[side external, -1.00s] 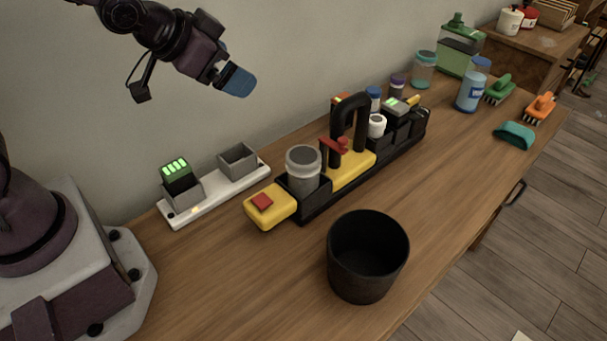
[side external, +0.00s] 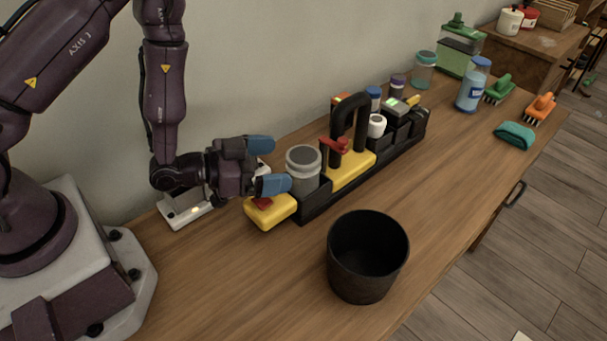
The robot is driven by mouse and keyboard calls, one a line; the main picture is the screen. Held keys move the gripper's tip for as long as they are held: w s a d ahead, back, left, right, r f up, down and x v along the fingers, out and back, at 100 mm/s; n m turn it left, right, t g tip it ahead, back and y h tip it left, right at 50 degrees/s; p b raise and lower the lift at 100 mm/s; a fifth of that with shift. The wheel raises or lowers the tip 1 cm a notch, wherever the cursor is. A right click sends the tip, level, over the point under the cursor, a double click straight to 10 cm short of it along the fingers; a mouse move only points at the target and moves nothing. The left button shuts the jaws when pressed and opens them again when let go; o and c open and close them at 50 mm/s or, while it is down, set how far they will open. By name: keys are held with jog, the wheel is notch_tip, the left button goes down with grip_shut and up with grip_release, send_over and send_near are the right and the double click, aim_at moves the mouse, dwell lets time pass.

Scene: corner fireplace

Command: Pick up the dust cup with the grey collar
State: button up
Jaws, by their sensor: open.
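The dust cup with the grey collar (side external: 303,171) is a clear greyish cylinder with a dark disc in its top. It stands upright at the near left end of the black and yellow vacuum body (side external: 348,174), below a red latch (side external: 334,145). My gripper (side external: 267,168) is level, with its two blue fingertips apart and pointing right at the cup. The fingertips are just left of the cup, one toward the wall and one toward the front. I cannot tell whether either touches it. The near fingertip covers part of the yellow block with the red button (side external: 270,211).
A black bin (side external: 367,257) stands in front of the vacuum. The white charging base (side external: 188,213) is partly hidden behind my gripper. Jars, a blue-capped bottle (side external: 472,85), brushes and a teal cloth (side external: 515,135) lie farther right. The front table is clear around the bin.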

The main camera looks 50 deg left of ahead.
aim_at(303, 160)
jog(key=x, duration=0.6)
jog(key=shift+w, duration=0.1)
jog(key=shift+c, duration=0.4)
jog(key=c, duration=0.9)
